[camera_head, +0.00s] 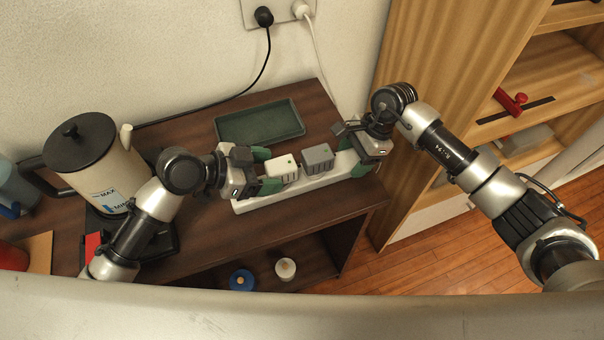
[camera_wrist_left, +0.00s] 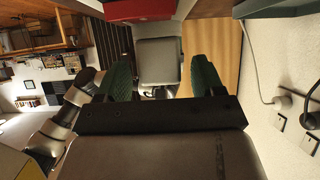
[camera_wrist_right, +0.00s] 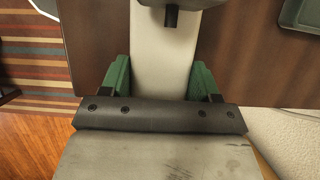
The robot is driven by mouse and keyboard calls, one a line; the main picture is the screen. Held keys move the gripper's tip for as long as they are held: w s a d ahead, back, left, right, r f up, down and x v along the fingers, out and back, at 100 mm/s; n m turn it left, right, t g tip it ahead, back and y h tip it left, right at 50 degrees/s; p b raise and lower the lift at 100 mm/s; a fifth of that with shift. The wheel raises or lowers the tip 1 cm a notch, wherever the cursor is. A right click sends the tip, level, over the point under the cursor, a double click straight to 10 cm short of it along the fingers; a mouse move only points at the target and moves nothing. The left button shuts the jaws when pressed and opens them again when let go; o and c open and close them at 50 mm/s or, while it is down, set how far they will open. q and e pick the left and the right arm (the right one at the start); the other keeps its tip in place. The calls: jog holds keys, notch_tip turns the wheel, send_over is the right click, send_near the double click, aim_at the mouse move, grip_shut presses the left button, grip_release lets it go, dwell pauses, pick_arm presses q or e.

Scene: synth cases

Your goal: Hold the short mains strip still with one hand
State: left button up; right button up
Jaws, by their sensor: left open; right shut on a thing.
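The white mains strip (camera_head: 341,168) lies on the dark wooden table. A white plug-in adapter (camera_head: 282,169) and a grey one (camera_head: 318,159) sit on it side by side. My right gripper (camera_head: 357,153) is shut on the strip's right end; its green fingers lie on both sides of the strip (camera_wrist_right: 163,65) in the right wrist view. My left gripper (camera_head: 266,171) is open at the white adapter's left end, above the strip. In the left wrist view a grey block (camera_wrist_left: 158,62) shows between its fingers; I cannot tell whether the fingers touch the white adapter.
A green tray (camera_head: 260,122) lies behind the strip. A large jug with a black lid (camera_head: 95,165) stands at the left. A wall socket (camera_head: 282,12) holds two plugs. Wooden shelves (camera_head: 560,70) stand at the right. A roll (camera_head: 285,268) and blue ring (camera_head: 242,279) sit lower down.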

pick_arm(q)
jog(key=shift+x, duration=0.9)
jog(key=c, duration=0.9)
jog(key=shift+r, duration=1.1)
jog(key=shift+c, duration=0.2)
jog(key=shift+r, duration=0.35)
jog(key=shift+r, duration=0.45)
jog(key=shift+w, duration=0.1)
